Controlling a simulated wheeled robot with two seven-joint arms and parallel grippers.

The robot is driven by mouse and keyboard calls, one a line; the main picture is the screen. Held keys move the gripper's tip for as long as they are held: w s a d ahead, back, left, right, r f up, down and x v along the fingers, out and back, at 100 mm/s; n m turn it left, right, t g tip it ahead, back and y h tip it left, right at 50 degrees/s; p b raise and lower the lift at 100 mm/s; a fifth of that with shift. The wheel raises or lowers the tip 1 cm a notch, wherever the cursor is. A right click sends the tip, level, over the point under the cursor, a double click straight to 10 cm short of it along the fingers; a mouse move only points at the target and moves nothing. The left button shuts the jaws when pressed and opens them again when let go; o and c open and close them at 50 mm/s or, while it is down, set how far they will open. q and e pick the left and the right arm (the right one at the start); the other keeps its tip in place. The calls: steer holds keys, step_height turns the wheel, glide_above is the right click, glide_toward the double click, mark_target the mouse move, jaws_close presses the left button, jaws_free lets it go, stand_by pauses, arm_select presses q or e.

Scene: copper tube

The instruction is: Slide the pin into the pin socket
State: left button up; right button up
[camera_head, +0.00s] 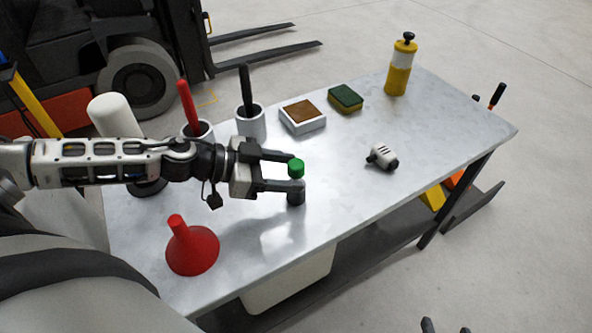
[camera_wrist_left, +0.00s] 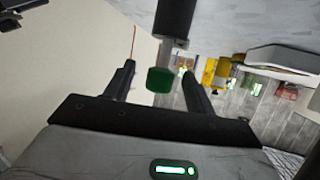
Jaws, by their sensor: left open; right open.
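A pin with a green head (camera_head: 296,168) stands upright near the middle of the table, above a dark cylinder (camera_head: 295,197) that looks like its socket or holder. How deep the pin sits in it is hidden. My left gripper (camera_head: 294,172) is open, with its fingers on either side of the green head. In the left wrist view the green head (camera_wrist_left: 160,80) lies between the two separate fingers (camera_wrist_left: 157,76), with the dark cylinder (camera_wrist_left: 174,18) beyond it. My right gripper (camera_head: 446,328) shows only its open fingertips at the bottom edge, away from the table.
A small white fitting with dark ends (camera_head: 381,157) lies to the right. A red funnel (camera_head: 193,249) stands at the front left. Cups with red and black handles (camera_head: 250,124), a brown-topped block (camera_head: 303,116), a sponge (camera_head: 345,97) and a yellow bottle (camera_head: 398,78) line the back.

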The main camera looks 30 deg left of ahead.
mark_target(301, 170)
arm_select(q)
steer(key=x, duration=0.1)
steer(key=p+x, duration=0.1)
steer(key=x, duration=0.1)
steer(key=shift+w+r, duration=0.2)
steer(key=shift+r, duration=0.1)
steer(key=shift+w+d+f, duration=0.25)
steer(key=shift+d+f, duration=0.05)
steer(key=shift+d, duration=0.05)
steer(key=c, duration=1.1)
steer(key=shift+r, duration=0.15)
